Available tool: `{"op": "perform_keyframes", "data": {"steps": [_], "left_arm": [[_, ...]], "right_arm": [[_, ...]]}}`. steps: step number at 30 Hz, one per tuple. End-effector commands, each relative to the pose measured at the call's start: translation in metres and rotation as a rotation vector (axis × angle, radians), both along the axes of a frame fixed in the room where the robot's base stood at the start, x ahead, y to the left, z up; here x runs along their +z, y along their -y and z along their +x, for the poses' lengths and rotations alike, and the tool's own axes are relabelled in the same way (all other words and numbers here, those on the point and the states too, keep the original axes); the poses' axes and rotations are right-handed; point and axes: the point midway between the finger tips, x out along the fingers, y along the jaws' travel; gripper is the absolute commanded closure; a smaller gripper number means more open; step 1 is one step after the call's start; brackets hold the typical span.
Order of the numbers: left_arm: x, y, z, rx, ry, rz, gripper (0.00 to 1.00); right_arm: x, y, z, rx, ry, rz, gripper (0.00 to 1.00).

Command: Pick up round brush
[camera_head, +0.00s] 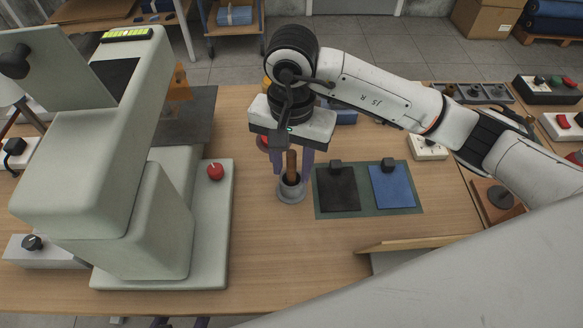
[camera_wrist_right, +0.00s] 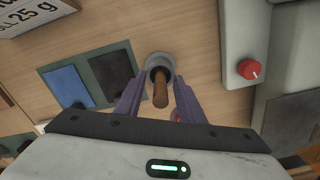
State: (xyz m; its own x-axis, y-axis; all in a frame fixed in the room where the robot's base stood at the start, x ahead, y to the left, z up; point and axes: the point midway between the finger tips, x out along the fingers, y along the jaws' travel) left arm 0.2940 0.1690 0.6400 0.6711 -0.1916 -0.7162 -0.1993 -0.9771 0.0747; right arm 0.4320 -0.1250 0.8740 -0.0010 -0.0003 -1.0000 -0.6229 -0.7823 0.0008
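The round brush (camera_head: 292,162) shows as a brown wooden handle standing upright in a small grey cup (camera_head: 291,192) on the table. Its bristles are hidden in the cup. My right gripper (camera_head: 293,172) points down over the cup, with one purple finger on each side of the handle. In the right wrist view the handle (camera_wrist_right: 160,92) stands between the open fingers (camera_wrist_right: 157,88), with gaps on both sides. The cup (camera_wrist_right: 160,64) shows beyond the fingertips. Of my left gripper, only small dark tips seem to show at the bottom edge of the head view.
A large pale machine (camera_head: 140,200) with a red knob (camera_head: 215,171) stands left of the cup. A green mat (camera_head: 405,210) with a black pad (camera_head: 337,190) and a blue pad (camera_head: 392,187) lies to the right. The table in front of the cup is clear.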

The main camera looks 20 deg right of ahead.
Motion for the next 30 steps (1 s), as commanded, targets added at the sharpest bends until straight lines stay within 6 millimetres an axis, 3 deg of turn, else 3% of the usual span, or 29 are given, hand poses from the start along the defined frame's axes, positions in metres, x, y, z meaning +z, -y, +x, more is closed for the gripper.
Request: {"op": "perform_keyframes", "data": {"steps": [8,15,25,30], "left_arm": [[0.001,0.0,0.0,0.0,0.001,0.0,0.38],[0.001,0.0,0.001,0.0,0.002,0.0,0.38],[0.001,0.0,0.001,0.0,0.004,-0.001,0.38],[-0.001,0.0,0.003,0.001,0.007,-0.001,0.38]], "right_arm": [[-0.005,0.0,0.0,0.0,0.001,0.0,0.65],[-0.005,0.0,0.0,0.0,0.001,0.0,1.0],[-0.001,0.0,0.001,0.0,0.003,0.001,1.0],[0.024,0.0,0.002,0.001,0.008,0.002,1.0]]}}
